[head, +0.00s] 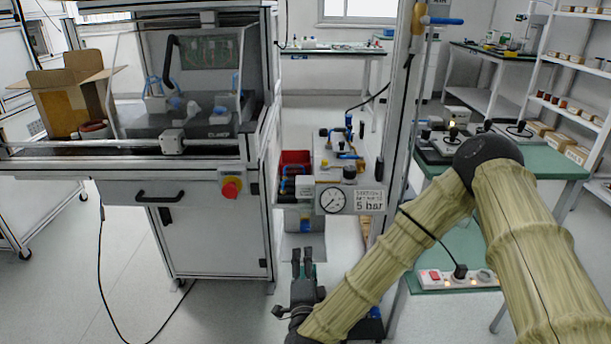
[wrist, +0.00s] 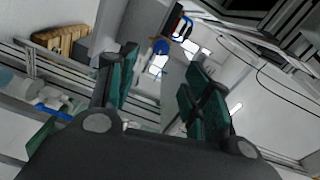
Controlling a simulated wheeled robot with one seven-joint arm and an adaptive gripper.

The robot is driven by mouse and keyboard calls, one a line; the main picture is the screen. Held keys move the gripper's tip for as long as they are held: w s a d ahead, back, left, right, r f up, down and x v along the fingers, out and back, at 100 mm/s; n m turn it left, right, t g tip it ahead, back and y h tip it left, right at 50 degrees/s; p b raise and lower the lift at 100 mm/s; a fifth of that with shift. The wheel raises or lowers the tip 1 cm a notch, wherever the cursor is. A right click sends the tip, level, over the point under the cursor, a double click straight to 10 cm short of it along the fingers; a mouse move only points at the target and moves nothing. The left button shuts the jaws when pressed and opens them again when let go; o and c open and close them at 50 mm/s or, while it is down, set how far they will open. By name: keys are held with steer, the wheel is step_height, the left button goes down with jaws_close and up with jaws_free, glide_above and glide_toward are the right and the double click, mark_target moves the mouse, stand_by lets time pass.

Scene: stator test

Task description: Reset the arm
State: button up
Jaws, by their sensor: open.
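My arm reaches in from the lower right of the head view, its links in pale yellow ribbed sleeves with a dark joint. My gripper (head: 303,258) is dark with two fingers pointing up, in front of the gap to the right of the test cabinet. In the wrist view my gripper (wrist: 160,85) shows two green-padded fingers spread apart. Nothing is between them. Its lower body is partly hidden by the forearm in the head view.
A white test cabinet (head: 215,230) with a red knob (head: 230,188) stands at left. A pressure gauge (head: 332,200) and a post (head: 398,110) are near my gripper. A green-topped bench (head: 560,165) is behind my arm. Floor is clear at lower left, except for a cable (head: 101,270).

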steer(key=s+d+f+n+g+y, duration=0.2)
steer(key=s+f+n+g, duration=0.3)
steer(key=f, duration=0.5)
steer(key=s+d+f+n+g+y, duration=0.1)
steer(key=s+d+f+n+g, duration=0.2)
steer(key=s+f, duration=0.6)
steer(key=s+d+f+n+g+h, duration=0.2)
steer(key=s+d+f+n+g, duration=0.25)
steer(key=s+d, duration=0.6)
steer(key=s+d+f+n+g+h, duration=0.1)
steer(key=s+d+f+n+g, duration=0.2)
steer(key=s+d+f+g, duration=0.75)
steer(key=s+a+r+t+p, duration=0.1)
steer(key=r+t+p, duration=0.1)
steer(key=r+p, duration=1)
steer(key=s+a+r+t+p, duration=0.1)
steer(key=a+r+t+p, duration=0.1)
steer(key=r+p, duration=1.1)
step_height(320, 180, up, 5)
steer(key=shift+s+t, duration=0.4)
steer(key=shift+t, duration=0.1)
